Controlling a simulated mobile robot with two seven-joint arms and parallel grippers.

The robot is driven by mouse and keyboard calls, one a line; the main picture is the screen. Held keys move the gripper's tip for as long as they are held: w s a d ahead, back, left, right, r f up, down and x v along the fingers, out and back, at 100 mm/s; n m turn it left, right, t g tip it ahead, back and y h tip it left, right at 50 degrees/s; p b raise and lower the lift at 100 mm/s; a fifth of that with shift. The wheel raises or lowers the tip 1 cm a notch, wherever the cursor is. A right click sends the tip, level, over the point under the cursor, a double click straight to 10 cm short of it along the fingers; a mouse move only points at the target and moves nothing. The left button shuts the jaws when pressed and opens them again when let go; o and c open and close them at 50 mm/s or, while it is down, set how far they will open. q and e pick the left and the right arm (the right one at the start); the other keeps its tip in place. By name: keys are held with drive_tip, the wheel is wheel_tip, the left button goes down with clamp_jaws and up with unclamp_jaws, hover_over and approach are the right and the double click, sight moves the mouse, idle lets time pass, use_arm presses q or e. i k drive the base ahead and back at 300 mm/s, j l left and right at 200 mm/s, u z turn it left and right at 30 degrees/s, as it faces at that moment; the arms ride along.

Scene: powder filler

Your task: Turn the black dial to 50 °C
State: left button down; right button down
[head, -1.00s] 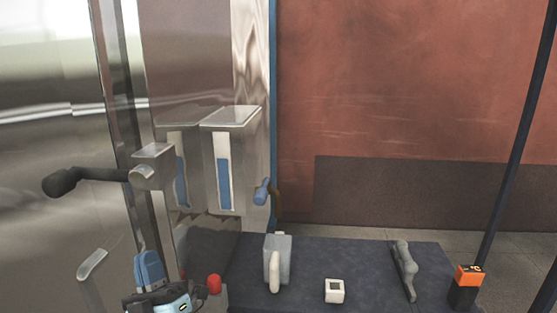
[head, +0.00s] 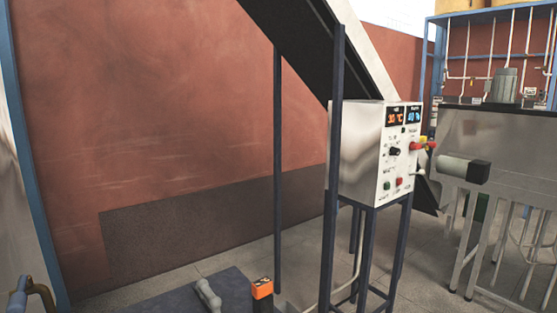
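The black dial (head: 395,151) is a small knob on the front face of a white control box (head: 362,160) right of centre. The box stands on a dark blue frame. An orange display (head: 395,118) above the dial reads about 30 °C. A blue display (head: 413,115) sits beside it, its figures hard to read. The dial's exact pointer direction is too small to tell. Neither of my grippers shows in the head view now.
Green and red buttons (head: 399,182) sit below the dial, and a red and yellow switch (head: 423,145) is on the box's right. A dark blue post (head: 334,200) stands just left of the box. A table (head: 170,295) with a grey tool (head: 207,294) and an orange-black block (head: 262,289) lies below.

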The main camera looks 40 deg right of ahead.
sight(395, 151)
drive_tip(key=z, duration=1.95)
drive_tip(key=i+l+u, duration=0.2)
drive_tip(key=i, duration=0.15)
drive_tip(key=i+l+u, duration=0.2)
drive_tip(key=i+j, duration=0.1)
